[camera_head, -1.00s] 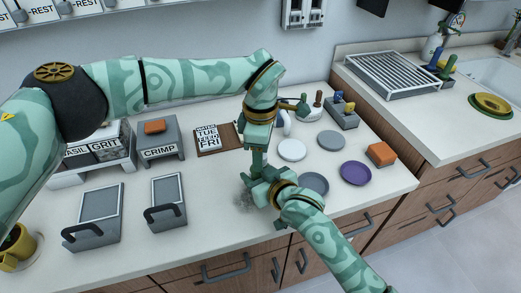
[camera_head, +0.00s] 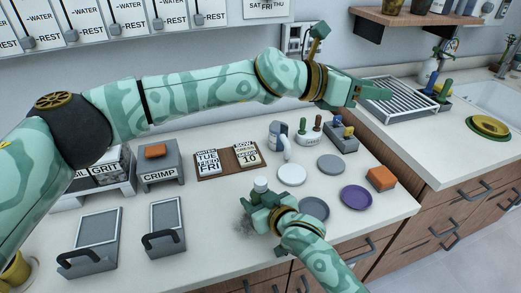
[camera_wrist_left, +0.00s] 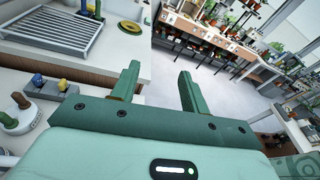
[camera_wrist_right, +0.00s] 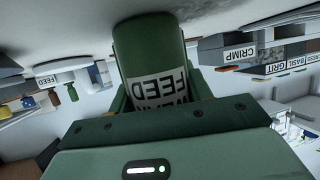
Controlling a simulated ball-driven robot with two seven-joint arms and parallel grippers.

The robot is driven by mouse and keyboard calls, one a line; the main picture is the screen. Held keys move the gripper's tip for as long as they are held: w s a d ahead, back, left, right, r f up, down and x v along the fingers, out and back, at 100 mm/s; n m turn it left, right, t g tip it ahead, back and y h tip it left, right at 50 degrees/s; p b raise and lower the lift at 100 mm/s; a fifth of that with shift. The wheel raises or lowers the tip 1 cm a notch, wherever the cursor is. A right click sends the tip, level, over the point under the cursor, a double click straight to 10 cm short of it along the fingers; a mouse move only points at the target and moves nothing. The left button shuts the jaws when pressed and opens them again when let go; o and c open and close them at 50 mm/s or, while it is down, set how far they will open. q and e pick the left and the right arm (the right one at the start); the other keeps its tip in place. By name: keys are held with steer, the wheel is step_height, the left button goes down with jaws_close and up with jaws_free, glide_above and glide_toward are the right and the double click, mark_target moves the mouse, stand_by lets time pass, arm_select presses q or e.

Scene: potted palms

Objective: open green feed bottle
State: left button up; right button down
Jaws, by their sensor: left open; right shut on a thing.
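The green feed bottle (camera_wrist_right: 150,48) fills the middle of the right wrist view, its white FEED label upside down. In the head view only its pale top (camera_head: 260,184) shows above my right gripper (camera_head: 262,200), which is shut around it at the front of the counter. I cannot tell whether that pale top is a cap or a bare neck. My left gripper (camera_head: 370,91) is open, well above and right of the bottle, near the drying rack. In the left wrist view its two fingers (camera_wrist_left: 156,82) are apart with nothing between them.
A white plate (camera_head: 291,174), grey plates and a purple plate (camera_head: 355,197) lie right of the bottle. An orange sponge block (camera_head: 381,178) is beyond them. The drying rack (camera_head: 392,96) is at right.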

arm_select(q)
steer(key=w+a+r+n+t, duration=0.2)
steer(key=w+r+n+t, duration=0.3)
steer(key=w+n+t, duration=0.3)
steer(key=w+a+f+n+t+y, duration=0.4)
steer(key=a+n+y, duration=0.4)
steer(key=n, duration=0.5)
steer(key=n+g+y, duration=0.2)
steer(key=g+y, duration=0.5)
steer(key=g, duration=0.7)
glide_above(260, 180)
steer(key=f, duration=1.4)
steer(key=shift+w+d+f, duration=0.1)
steer(key=shift+w+d, duration=0.1)
steer(key=shift+w, duration=0.1)
steer(key=shift+s+a+m+g, duration=0.1)
steer(key=shift+s+m+g, duration=0.2)
steer(key=shift+m, duration=0.1)
steer(key=shift+s+f+y, duration=0.1)
steer(key=shift+f+y, duration=0.2)
steer(key=shift+f, duration=0.1)
step_height(260, 180, down, 7)
steer(key=shift+f, duration=0.1)
jaws_close()
steer(key=n, duration=0.5)
steer(key=shift+a, duration=0.1)
steer(key=n, duration=0.4)
steer(key=shift+n, duration=0.4)
